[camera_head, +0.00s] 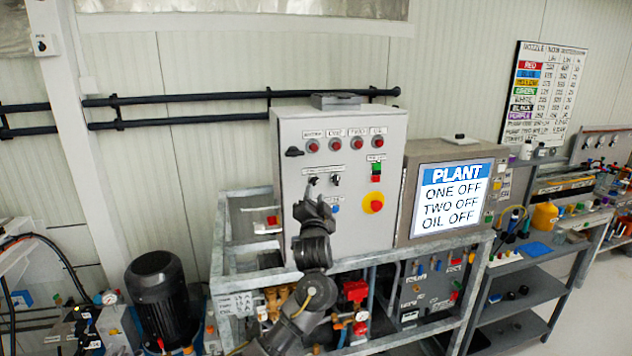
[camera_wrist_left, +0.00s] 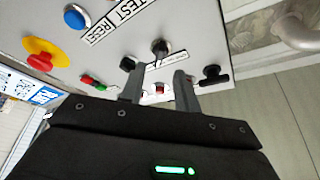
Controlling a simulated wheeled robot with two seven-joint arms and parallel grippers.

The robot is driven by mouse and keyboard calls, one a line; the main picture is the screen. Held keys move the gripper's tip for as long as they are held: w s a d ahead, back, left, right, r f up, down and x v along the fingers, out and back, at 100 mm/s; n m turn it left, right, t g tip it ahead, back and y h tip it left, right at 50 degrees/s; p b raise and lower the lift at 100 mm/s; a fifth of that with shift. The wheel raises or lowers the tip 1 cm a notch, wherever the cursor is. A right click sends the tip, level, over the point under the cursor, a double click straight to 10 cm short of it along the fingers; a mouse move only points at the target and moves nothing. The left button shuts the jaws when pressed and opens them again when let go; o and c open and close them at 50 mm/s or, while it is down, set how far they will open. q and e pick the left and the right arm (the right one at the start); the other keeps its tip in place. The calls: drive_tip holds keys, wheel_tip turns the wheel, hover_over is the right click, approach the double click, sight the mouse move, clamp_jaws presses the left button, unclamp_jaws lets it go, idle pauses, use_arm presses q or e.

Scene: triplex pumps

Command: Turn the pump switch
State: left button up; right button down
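A grey control panel (camera_head: 352,215) stands in the middle of the head view. Two small dark rotary switches, a left one (camera_head: 311,181) and a right one (camera_head: 336,180), sit below a label strip on its face. My left gripper (camera_head: 312,200) is in front of the panel, just below the left switch, and partly covers that area. In the left wrist view my left gripper (camera_wrist_left: 157,75) has its two fingers apart with nothing held between them. The left switch (camera_wrist_left: 160,48) shows just beyond the gap. Contact cannot be told. My right gripper is not in view.
A red and yellow emergency stop (camera_head: 373,203), a blue button (camera_head: 336,208), red lamps (camera_head: 335,144) and a black handle (camera_head: 293,152) are on the panel. A display (camera_head: 449,195) reads ONE OFF, TWO OFF, OIL OFF. A metal frame (camera_head: 222,255) surrounds the lower area.

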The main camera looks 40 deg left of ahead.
sight(316, 183)
use_arm(q)
drive_tip(key=p+x, duration=0.1)
drive_tip(key=x, duration=0.4)
drive_tip(key=shift+w+p, duration=0.1)
drive_tip(key=shift+p, duration=0.25)
clamp_jaws()
drive_tip(key=shift+d, duration=0.1)
